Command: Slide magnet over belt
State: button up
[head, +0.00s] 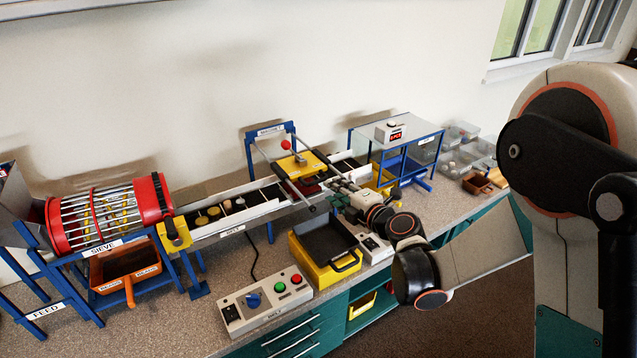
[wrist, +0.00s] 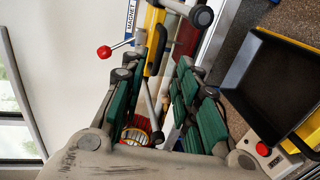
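The magnet unit is a yellow carriage (head: 301,164) on two grey rails across the belt, with a red-ball lever on top. The red ball (wrist: 103,52) and part of the yellow carriage (wrist: 157,40) also show in the wrist view. The white-sided belt (head: 238,217) runs beneath it, carrying several dark and yellowish pieces to the left. My gripper (head: 338,196) is at the front ends of the rails, beside the carriage. In the wrist view its green-padded fingers (wrist: 162,68) are apart, with a grey rod showing in the gap. I cannot tell whether they touch anything.
A yellow bin with a black tray (head: 328,262) stands before the belt. A control box (head: 265,299) with blue, red and green knobs is front left. The red drum sieve (head: 108,211) is at left; a clear-topped blue stand (head: 421,133) is at right.

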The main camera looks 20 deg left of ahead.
aim_at(319, 181)
jog(key=b+x, duration=0.2)
jog(key=x, duration=0.7)
jog(key=shift+w+a+f, duration=0.1)
jog(key=shift+w+a, duration=0.05)
grip_shut()
